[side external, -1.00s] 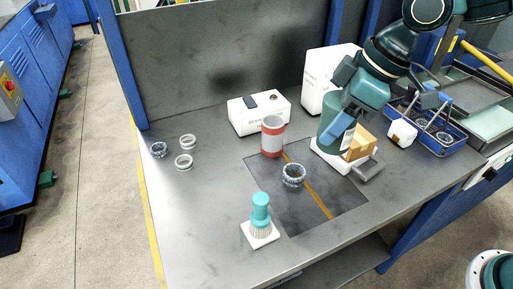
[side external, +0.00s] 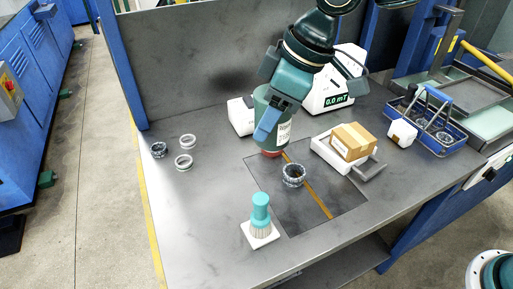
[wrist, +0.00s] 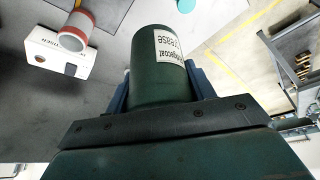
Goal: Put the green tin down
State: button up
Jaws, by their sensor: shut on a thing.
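In the wrist view the green tin (wrist: 158,88) fills the middle, with a white label reading grease and blue fingers on both sides. The side view does not clearly show the gap between the tin's base and the bench.
A ring (side external: 293,175) lies on the dark mat (side external: 325,200). A brush (side external: 261,215) stands at the front, a tray with a carton (side external: 352,141) to the right. Rings (side external: 184,162) lie left, with bare bench between.

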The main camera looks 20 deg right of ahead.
jog(key=a+n, duration=0.2)
jog(key=a, duration=1.6)
notch_tip(320, 180, down, 17)
jog(key=shift+s+r+y, duration=0.15)
jog(key=shift+y, duration=0.15)
jog(key=shift+g, duration=0.3)
jog(key=shift+f, duration=2.1)
jog(key=shift+f, duration=0.2)
jog(key=o, duration=1.1)
jog(key=shift+r, duration=0.1)
